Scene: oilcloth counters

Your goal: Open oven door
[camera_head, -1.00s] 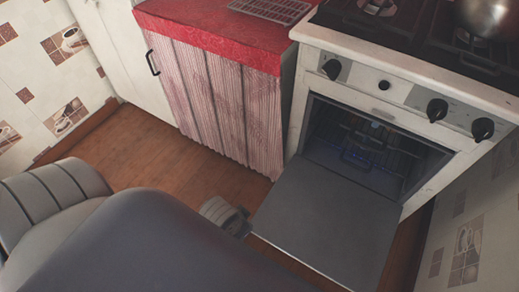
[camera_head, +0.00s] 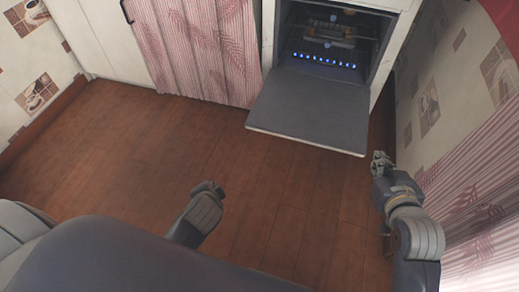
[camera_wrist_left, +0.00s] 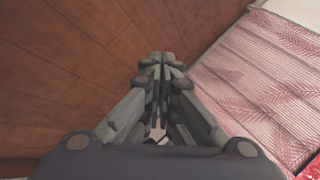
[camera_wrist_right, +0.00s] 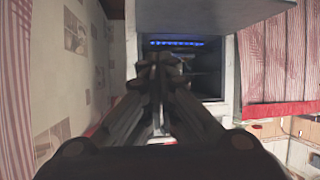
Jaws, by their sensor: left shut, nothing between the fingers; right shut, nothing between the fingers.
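The oven door (camera_head: 312,112) is folded down flat, roughly level, in front of the oven (camera_head: 385,60) in the head view. The open cavity shows racks and a row of blue lights; it also shows in the right wrist view (camera_wrist_right: 205,60). My left gripper (camera_head: 216,188) is shut and empty over the floor, to the left of and nearer than the door. My right gripper (camera_head: 380,158) is shut and empty just off the door's front right corner, seemingly apart from it. The left wrist view shows the left fingers (camera_wrist_left: 161,58) together. The oven door's handle is hidden.
A pink patterned curtain (camera_head: 200,50) covers the cabinet left of the oven. A tiled wall (camera_head: 440,75) and another curtain (camera_head: 475,205) stand close on the right, beside my right arm. The wooden floor (camera_head: 130,150) is clear in the middle and left.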

